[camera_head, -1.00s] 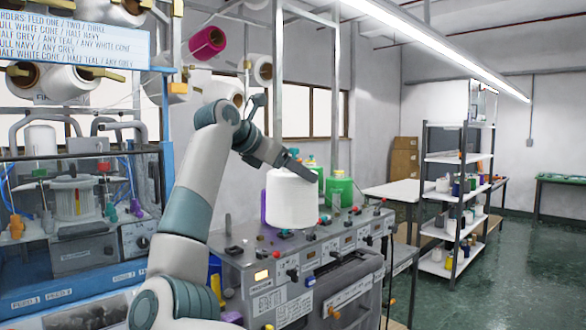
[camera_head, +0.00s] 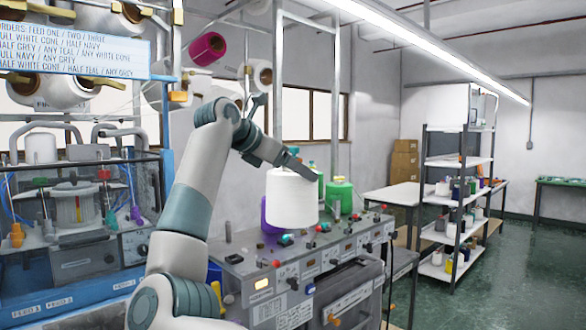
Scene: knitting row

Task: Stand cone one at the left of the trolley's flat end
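A large white cone (camera_head: 292,200), presumably cone one, hangs upright under my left gripper (camera_head: 296,164), whose dark fingers meet its top and look shut on it. The cone appears in front of and above the grey control panel (camera_head: 300,262); the exact gap is hard to judge. It partly hides green cones (camera_head: 340,195) and a purple cone (camera_head: 265,212) behind it. I cannot make out a trolley or its flat end with certainty. My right gripper is not in view.
A knitting machine (camera_head: 75,225) with a blue frame stands at left, below an order board (camera_head: 75,45). More cones, one of them pink (camera_head: 208,48), hang above. A shelf rack (camera_head: 455,200) and a white table (camera_head: 395,193) stand at right. Green floor (camera_head: 525,260) is open there.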

